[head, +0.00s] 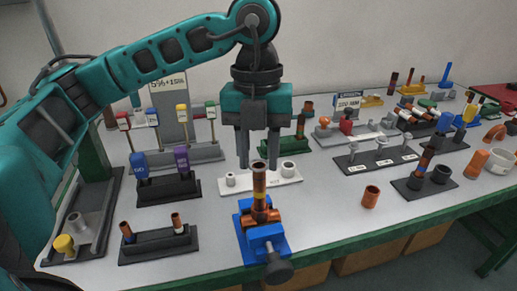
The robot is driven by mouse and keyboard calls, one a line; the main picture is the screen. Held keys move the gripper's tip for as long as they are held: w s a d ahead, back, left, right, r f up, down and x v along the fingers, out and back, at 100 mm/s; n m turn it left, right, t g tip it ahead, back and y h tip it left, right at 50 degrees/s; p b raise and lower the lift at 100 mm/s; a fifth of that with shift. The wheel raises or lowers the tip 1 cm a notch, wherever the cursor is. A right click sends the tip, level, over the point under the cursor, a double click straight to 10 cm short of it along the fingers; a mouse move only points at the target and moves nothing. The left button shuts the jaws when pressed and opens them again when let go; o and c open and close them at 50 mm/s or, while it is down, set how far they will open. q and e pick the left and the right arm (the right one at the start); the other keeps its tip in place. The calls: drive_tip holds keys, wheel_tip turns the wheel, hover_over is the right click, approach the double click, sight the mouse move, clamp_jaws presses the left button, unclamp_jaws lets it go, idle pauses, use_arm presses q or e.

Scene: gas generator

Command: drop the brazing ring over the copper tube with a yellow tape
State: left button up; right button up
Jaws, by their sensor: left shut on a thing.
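A copper tube (260,184) stands upright in a blue vise (262,246) near the table's front edge, with a yellow band low on it. My left gripper (258,163) points straight down, its two dark fingers on either side of the tube's top end. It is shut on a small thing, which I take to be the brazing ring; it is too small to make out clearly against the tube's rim. I cannot tell whether the ring is around the tube or just above it. My right gripper is out of view.
A white block with pale fittings (292,178) stands close behind the vise. A loose copper fitting (370,197) is to the right. A black stand with a copper tube (424,186) is farther right. A black holder (158,244) is at left. Bare table lies right of the vise.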

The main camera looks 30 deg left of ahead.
use_arm(q)
drive_tip(key=shift+f, duration=0.35)
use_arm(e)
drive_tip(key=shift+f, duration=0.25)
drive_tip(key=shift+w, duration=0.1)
use_arm(q)
drive_tip(key=o, duration=0.8)
drive_tip(key=r+p, duration=0.1)
drive_tip(key=r, duration=0.3)
drive_tip(key=r+p, duration=0.1)
drive_tip(key=r, duration=0.3)
drive_tip(key=r+p, duration=0.1)
drive_tip(key=r, duration=0.4)
drive_tip(key=shift+w+a+p, duration=0.3)
drive_tip(key=shift+a+p, duration=0.05)
drive_tip(key=shift+p, duration=0.05)
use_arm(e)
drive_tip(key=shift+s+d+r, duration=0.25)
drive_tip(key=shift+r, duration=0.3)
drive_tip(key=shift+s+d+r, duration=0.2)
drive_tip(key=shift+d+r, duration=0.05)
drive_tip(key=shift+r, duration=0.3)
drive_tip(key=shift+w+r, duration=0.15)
use_arm(q)
drive_tip(key=shift+f, duration=0.1)
